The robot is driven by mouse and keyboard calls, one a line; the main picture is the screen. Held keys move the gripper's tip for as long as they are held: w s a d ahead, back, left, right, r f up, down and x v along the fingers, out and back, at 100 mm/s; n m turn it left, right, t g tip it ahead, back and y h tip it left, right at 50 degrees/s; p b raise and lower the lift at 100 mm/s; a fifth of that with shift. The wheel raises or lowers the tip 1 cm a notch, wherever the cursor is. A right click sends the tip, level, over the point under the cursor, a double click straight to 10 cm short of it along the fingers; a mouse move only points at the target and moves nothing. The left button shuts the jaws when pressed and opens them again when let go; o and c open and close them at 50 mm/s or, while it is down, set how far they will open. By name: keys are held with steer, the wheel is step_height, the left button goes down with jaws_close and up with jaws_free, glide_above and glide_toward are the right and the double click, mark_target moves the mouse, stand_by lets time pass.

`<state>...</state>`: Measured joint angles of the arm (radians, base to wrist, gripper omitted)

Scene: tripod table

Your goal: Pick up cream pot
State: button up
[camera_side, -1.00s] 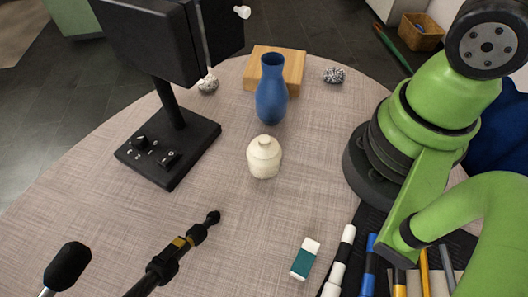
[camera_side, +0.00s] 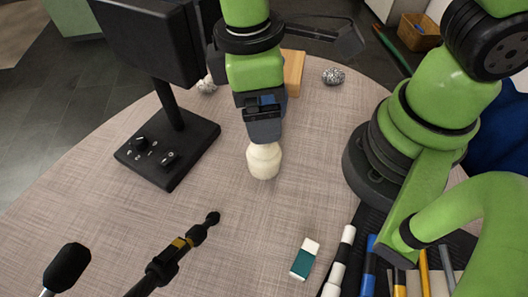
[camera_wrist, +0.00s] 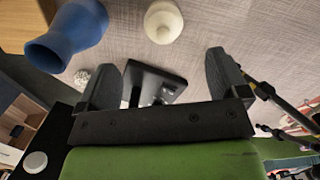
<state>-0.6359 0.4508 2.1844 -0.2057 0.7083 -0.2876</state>
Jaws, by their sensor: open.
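The cream pot (camera_side: 264,163) stands upright on the table in the side view, its lid partly hidden behind my gripper. My gripper (camera_side: 264,138) is directly above and slightly behind the pot in that picture; whether it touches the pot cannot be told there. In the wrist view the pot (camera_wrist: 163,21) is at the top, beyond the fingertips and outside the space between them. My gripper (camera_wrist: 172,72) shows two dark fingers spread wide apart with nothing between them.
A blue vase (camera_wrist: 68,35) is near the pot in the wrist view and hidden by my arm in the side view. A black stand (camera_side: 168,150) is left of the pot. A wooden block (camera_side: 294,72) is behind. An eraser (camera_side: 305,260) lies in front; the table between is clear.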

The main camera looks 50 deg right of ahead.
mark_target(265, 148)
steer(key=f, duration=0.4)
steer(key=shift+s+d+f, duration=0.1)
steer(key=shift+s+f, duration=0.25)
steer(key=shift+f, duration=2.9)
steer(key=c, duration=1.1)
steer(key=shift+r, duration=0.15)
